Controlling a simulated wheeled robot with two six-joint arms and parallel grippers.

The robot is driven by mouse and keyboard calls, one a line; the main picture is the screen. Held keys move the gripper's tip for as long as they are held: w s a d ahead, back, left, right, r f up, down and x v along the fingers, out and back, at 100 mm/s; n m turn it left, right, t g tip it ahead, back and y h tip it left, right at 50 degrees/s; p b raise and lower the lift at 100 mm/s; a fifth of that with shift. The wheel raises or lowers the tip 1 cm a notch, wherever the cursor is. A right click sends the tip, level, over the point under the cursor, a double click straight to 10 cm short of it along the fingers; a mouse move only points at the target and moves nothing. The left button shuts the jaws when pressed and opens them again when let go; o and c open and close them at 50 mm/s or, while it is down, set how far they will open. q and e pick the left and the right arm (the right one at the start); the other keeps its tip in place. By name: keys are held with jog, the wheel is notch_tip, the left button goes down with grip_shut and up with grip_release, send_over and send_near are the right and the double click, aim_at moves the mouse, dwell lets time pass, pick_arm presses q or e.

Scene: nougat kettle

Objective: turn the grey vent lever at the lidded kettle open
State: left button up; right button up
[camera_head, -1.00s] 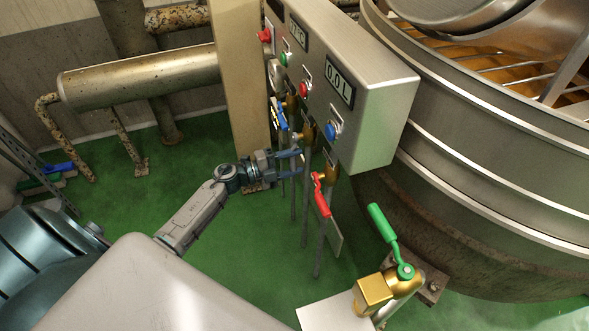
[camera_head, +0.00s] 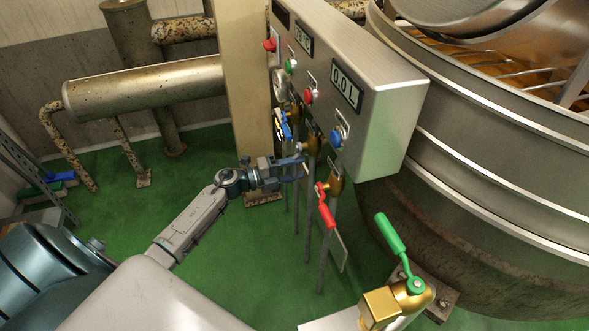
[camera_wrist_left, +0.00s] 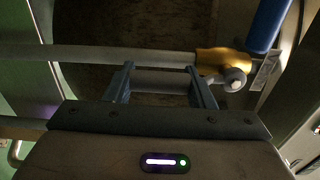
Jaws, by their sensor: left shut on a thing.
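The vent lever (camera_wrist_left: 160,82) is a plain grey bar in the left wrist view. It runs left from the round nut on a brass valve (camera_wrist_left: 222,62), roughly along the pipe. My left gripper (camera_wrist_left: 161,74) is shut on this bar, one finger on each side. In the head view, my left gripper (camera_head: 303,168) reaches from the left to the valve row below the control box, and its fingers mostly hide the lever. The lidded kettle (camera_head: 480,170) is the large steel vessel at right. My right gripper is not in view.
A blue-handled valve (camera_head: 286,125) is just behind my gripper and a red lever (camera_head: 326,207) just in front. A green-handled valve (camera_head: 390,233) stands nearer. The control box (camera_head: 385,120) overhangs the row. Thin pipes (camera_head: 308,215) drop to the green floor.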

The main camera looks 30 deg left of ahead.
pick_arm(q)
jog(key=o, duration=1.4)
jog(key=v, duration=1.1)
